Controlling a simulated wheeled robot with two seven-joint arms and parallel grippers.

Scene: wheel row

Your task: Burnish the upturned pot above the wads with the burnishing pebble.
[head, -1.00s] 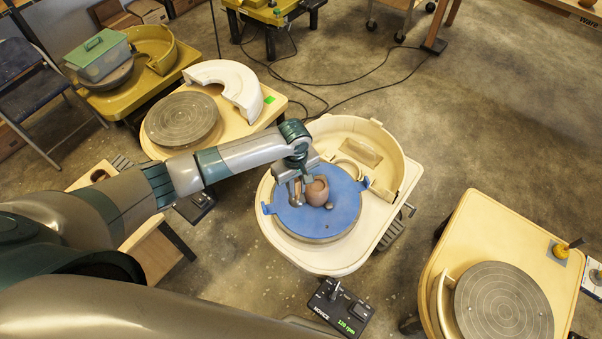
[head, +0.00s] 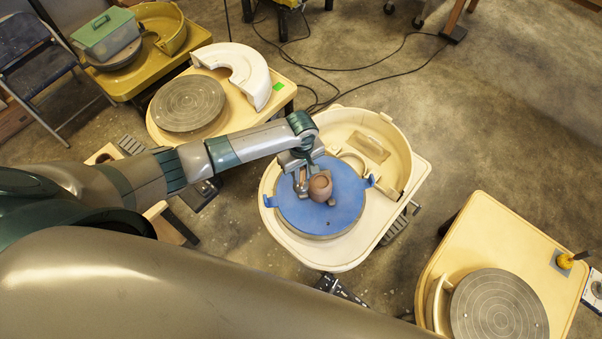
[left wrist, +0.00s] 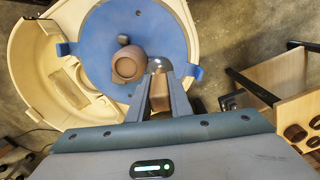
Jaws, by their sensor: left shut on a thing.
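The brown upturned pot (head: 320,186) stands on the blue disc (head: 340,213) of the middle wheel; it also shows in the left wrist view (left wrist: 128,66). A dark wad (left wrist: 123,40) sits against the pot's side; other wads are hidden or too small to tell. My left gripper (head: 301,182) is beside the pot, on its left in the head view. In the left wrist view its fingers (left wrist: 160,88) are shut on the burnishing pebble (left wrist: 159,65), a shiny grey rounded end on a brown block. The pebble is close beside the pot; I cannot tell if they touch. My right gripper is out of view.
A cream splash pan (head: 397,150) curves around the far side of the wheel. Another wheel (head: 188,103) stands at left, and one (head: 498,304) at lower right. A wooden stand (left wrist: 283,95) shows at right in the left wrist view. Cables lie on the floor behind.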

